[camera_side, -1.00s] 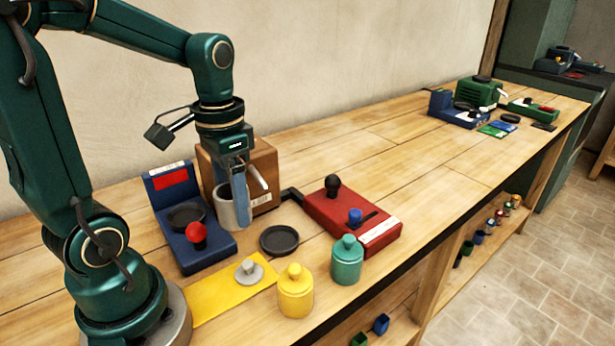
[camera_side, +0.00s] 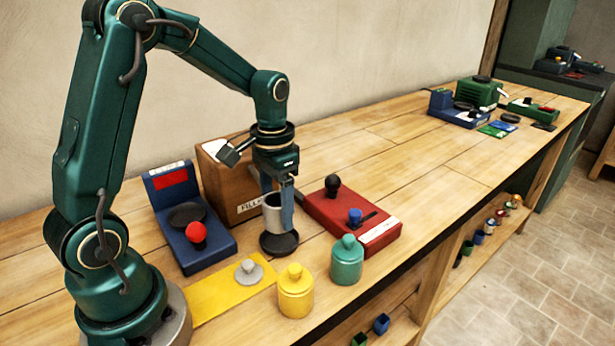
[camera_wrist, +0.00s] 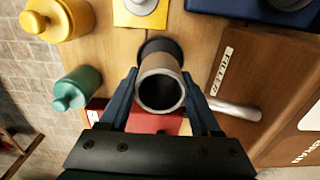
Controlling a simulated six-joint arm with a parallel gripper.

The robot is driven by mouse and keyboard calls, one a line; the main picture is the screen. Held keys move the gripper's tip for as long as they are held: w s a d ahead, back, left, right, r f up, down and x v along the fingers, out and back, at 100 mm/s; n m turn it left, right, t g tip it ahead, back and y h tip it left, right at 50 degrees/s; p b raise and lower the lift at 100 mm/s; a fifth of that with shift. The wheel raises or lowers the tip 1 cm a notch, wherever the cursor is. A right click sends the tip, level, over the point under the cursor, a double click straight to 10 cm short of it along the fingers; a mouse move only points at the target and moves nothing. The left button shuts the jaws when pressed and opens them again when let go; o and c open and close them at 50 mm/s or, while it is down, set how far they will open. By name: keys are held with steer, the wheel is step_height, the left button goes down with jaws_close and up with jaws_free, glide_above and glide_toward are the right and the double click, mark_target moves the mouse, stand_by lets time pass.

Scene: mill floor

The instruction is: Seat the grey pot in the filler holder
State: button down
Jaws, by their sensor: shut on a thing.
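The grey pot (camera_side: 272,212) is upright between the fingers of my gripper (camera_side: 277,208), which is shut on it. In the wrist view the open mouth of the grey pot (camera_wrist: 161,92) faces me and looks empty. The black round holder (camera_side: 279,244) lies on the bench in front of the wooden filler box (camera_side: 232,185). The pot is over the holder, its base at or just above it; I cannot tell whether they touch. In the wrist view part of the holder (camera_wrist: 158,45) shows behind the pot. The filler's metal spout (camera_wrist: 237,110) is beside the pot.
A blue scale-like unit (camera_side: 190,240) with a red knob stands left. A red control box (camera_side: 355,220) with knobs is close on the right. A yellow mat (camera_side: 225,292) with a grey weight, a yellow jar (camera_side: 296,293) and a teal jar (camera_side: 347,261) are in front.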

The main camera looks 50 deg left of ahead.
mark_target(279, 226)
steer(key=shift+f, duration=1.6)
steer(key=shift+f, duration=0.55)
steer(key=shift+c, duration=1.8)
jaws_free()
steer(key=shift+r, duration=5.5)
